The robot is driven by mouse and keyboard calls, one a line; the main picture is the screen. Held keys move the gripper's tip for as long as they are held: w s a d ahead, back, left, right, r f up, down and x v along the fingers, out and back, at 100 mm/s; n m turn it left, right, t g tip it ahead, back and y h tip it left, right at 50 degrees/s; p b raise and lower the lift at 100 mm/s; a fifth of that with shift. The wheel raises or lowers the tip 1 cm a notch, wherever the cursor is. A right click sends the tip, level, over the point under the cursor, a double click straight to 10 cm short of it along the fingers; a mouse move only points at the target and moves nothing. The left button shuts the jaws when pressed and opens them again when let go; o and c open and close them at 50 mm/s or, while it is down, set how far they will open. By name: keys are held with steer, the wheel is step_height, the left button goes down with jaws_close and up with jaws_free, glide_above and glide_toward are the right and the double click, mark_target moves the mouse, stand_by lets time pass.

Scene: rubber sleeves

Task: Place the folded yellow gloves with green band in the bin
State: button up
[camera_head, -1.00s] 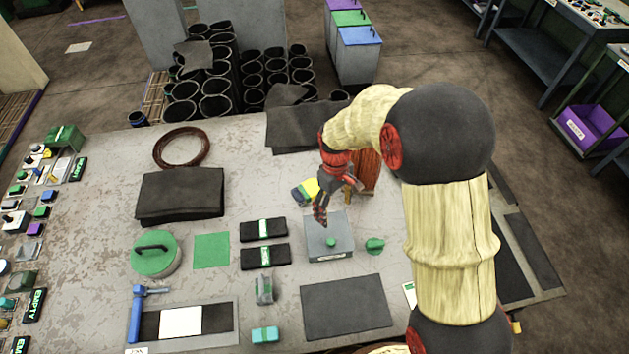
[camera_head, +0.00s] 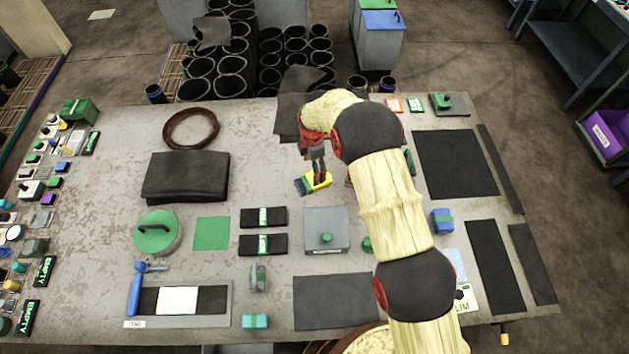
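A small yellow bundle (camera_head: 319,182) with a greenish strip lies near the middle of the table; it looks like the folded gloves. A grey-blue piece (camera_head: 302,186) lies against its left side. My gripper (camera_head: 318,174) points down directly over the yellow bundle, its fingertips at or just above it. The fingers partly cover it, and I cannot tell whether they touch or grip it. Which container is the task's bin is not clear: a purple bin (camera_head: 606,136) with a label stands at the right edge, and lidded bins (camera_head: 381,38) stand behind the table.
A grey box with a green knob (camera_head: 326,229) sits just in front of the gripper. Black banded bundles (camera_head: 263,217), a black folded sheet (camera_head: 185,176) and a brown coil (camera_head: 191,129) lie to the left. My arm covers part of the table's right half. Black tubes stand behind.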

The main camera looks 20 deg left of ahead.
steer(key=shift+d+f+p, duration=0.2)
steer(key=shift+f+p, duration=0.2)
steer(key=shift+f, duration=3.5)
steer(key=shift+c, duration=1)
steer(key=c, duration=1.1)
steer(key=shift+c, duration=0.6)
steer(key=shift+r, duration=0.1)
steer(key=shift+r, duration=0.75)
steer(key=s+d+r, duration=0.2)
steer(key=s+r, duration=0.1)
steer(key=s, duration=0.1)
steer(key=s+d+r+b, duration=0.1)
steer(key=s+d+r, duration=0.1)
steer(key=s+r, duration=0.2)
steer(key=s+d+r, duration=0.2)
steer(key=s+r, duration=0.2)
steer(key=shift+s+d+r, duration=0.15)
steer(key=shift+d+r, duration=0.05)
steer(key=shift+d, duration=0.2)
